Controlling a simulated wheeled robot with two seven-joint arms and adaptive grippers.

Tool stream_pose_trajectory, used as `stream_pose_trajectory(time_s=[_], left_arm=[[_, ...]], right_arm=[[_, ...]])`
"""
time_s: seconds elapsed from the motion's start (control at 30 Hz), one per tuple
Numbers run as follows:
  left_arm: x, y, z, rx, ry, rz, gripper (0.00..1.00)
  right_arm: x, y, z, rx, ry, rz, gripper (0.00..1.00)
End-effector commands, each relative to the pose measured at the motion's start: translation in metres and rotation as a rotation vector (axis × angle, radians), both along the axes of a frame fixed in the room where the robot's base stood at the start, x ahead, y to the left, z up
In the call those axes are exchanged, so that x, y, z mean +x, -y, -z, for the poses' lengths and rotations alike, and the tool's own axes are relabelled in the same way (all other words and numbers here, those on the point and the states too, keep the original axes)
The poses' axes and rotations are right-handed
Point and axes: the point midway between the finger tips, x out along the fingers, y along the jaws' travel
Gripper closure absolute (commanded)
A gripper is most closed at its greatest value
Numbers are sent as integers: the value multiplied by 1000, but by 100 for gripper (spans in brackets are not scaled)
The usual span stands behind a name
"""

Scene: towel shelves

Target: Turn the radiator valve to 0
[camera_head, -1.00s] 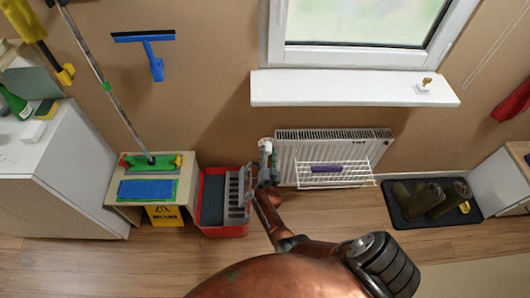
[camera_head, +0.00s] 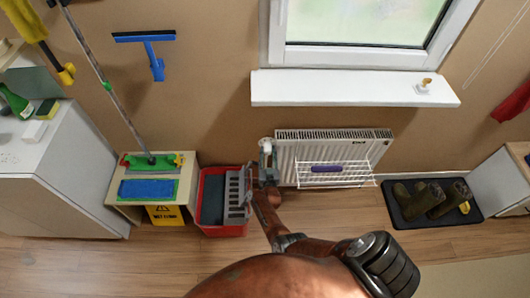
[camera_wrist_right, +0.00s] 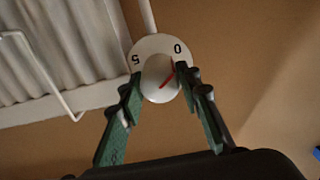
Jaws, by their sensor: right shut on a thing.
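The radiator valve is a white round knob (camera_wrist_right: 158,80) with a red pointer line, in front of a white dial plate (camera_wrist_right: 157,45) marked 0 and 5. The red line points up and right, below the 0. My right gripper (camera_wrist_right: 160,92) has its two green-padded fingers on either side of the knob and is shut on it. In the head view the right gripper (camera_head: 266,178) is small at the left end of the white radiator (camera_head: 335,150), and the valve (camera_head: 266,146) is partly visible above it. My left gripper is not in view.
A white wire rack (camera_head: 350,179) with a purple item hangs on the radiator front. A red bucket (camera_head: 220,230) with a grey wringer stands close to the left of my right gripper. Boots on a black tray (camera_head: 400,218) stand to the right. A white windowsill (camera_head: 350,88) is above.

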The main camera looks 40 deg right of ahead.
Motion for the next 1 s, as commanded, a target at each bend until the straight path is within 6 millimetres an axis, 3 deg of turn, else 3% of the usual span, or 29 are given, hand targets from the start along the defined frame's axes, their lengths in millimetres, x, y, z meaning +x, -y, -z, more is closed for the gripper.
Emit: stream_pose_trajectory(time_s=[0.03,0.27,0.3,0.53,1.0], left_arm=[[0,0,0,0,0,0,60],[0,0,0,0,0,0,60],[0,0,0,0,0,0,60],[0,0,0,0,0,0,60],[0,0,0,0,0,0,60]], right_arm=[[6,-2,-9,-10,13,-4,93],[6,-2,-10,-11,13,-5,93],[6,-2,-10,-11,13,-5,68],[4,-1,-6,-7,9,-3,52],[1,1,-2,73,49,-1,51]])
